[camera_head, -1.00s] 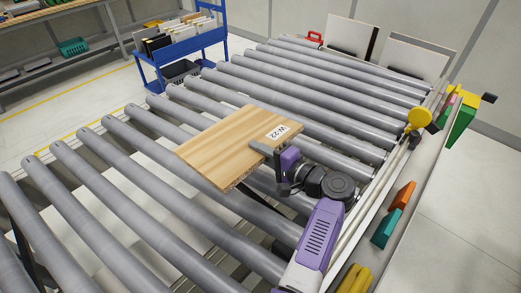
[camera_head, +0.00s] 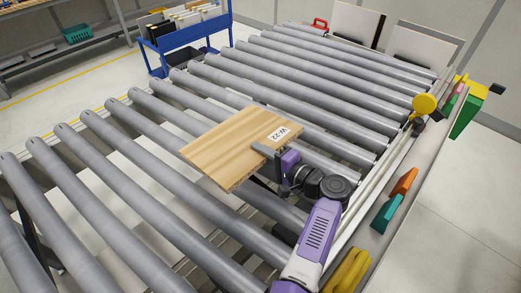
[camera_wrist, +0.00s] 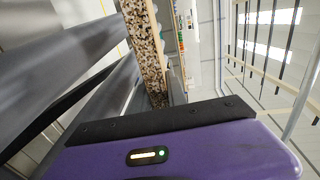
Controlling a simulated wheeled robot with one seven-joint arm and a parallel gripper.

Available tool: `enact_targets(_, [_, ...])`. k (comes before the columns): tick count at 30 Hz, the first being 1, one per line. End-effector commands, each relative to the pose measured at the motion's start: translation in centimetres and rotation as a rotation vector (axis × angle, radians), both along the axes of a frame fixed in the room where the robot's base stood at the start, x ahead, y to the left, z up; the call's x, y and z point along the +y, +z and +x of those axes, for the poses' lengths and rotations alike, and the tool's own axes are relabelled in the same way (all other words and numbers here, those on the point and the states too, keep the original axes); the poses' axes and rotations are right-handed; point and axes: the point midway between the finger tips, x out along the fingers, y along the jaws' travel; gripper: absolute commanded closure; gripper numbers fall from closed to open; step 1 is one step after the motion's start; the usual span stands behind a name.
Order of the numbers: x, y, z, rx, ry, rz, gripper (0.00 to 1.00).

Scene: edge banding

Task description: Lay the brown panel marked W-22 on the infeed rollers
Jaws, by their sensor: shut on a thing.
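The brown wood-grain panel (camera_head: 226,150) with a white W-22 label (camera_head: 280,134) is over the middle of the grey infeed rollers (camera_head: 130,165). My gripper (camera_head: 266,152) is shut on the panel's right edge, near the label. The panel lies about flat in the head view; whether it touches the rollers or hangs just above them I cannot tell. In the wrist view the panel's speckled chipboard edge (camera_wrist: 147,45) runs up from the dark jaw, with rollers close at the left. The panel's underside is hidden in the head view.
A yellow round knob (camera_head: 424,104) stands on the right-hand rail. Orange (camera_head: 404,182), teal (camera_head: 387,213) and yellow blocks (camera_head: 347,271) lie on the right ledge. A blue cart (camera_head: 185,45) with panels stands behind. Rollers around the panel are bare.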

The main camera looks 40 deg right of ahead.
Motion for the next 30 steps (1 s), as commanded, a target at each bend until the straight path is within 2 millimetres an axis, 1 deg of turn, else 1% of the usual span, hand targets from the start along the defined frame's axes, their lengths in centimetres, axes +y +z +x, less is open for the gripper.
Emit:
enact_targets(6, [0.0, -1.8, 0.1, -0.006, 0.000, 0.000, 1.00])
enact_targets(16, [0.0, -4.1, 0.0, -0.006, 0.000, 0.000, 1.00])
enact_targets(22, [0.0, -4.8, 0.0, -0.006, -0.001, 0.000, 1.00])
enact_targets(30, [0.0, -5.0, 0.1, -0.006, -0.001, 0.000, 1.00])
